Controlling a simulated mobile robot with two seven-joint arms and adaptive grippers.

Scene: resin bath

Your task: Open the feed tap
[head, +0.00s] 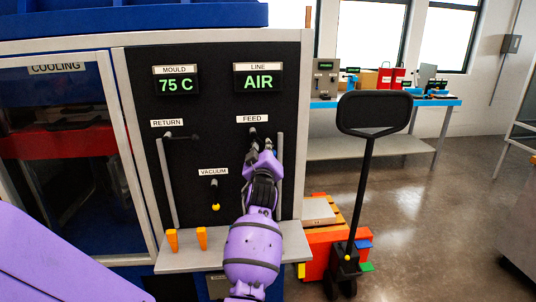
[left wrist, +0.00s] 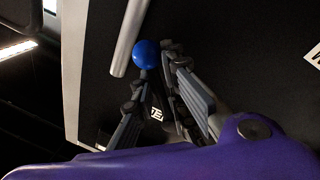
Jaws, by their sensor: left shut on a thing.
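The feed tap (head: 253,133) sits on the black panel under the FEED label (head: 252,119) in the head view. My left gripper (head: 266,150) is at the tap and covers most of its handle. In the left wrist view, the tap's blue ball knob (left wrist: 146,54) shows at the fingertips of my left gripper (left wrist: 157,66), which is shut on the handle. The handle's exact angle is hidden. The LINE display (head: 259,84) reads AIR. My right gripper is not in view.
The return tap (head: 182,136) is left of the feed tap; the vacuum tap, with a yellow knob (head: 216,206), hangs below. Grey pipes (head: 279,175) run beside the taps. Orange clips (head: 202,238) stand on the shelf (head: 190,262). A pallet truck (head: 373,115) stands right.

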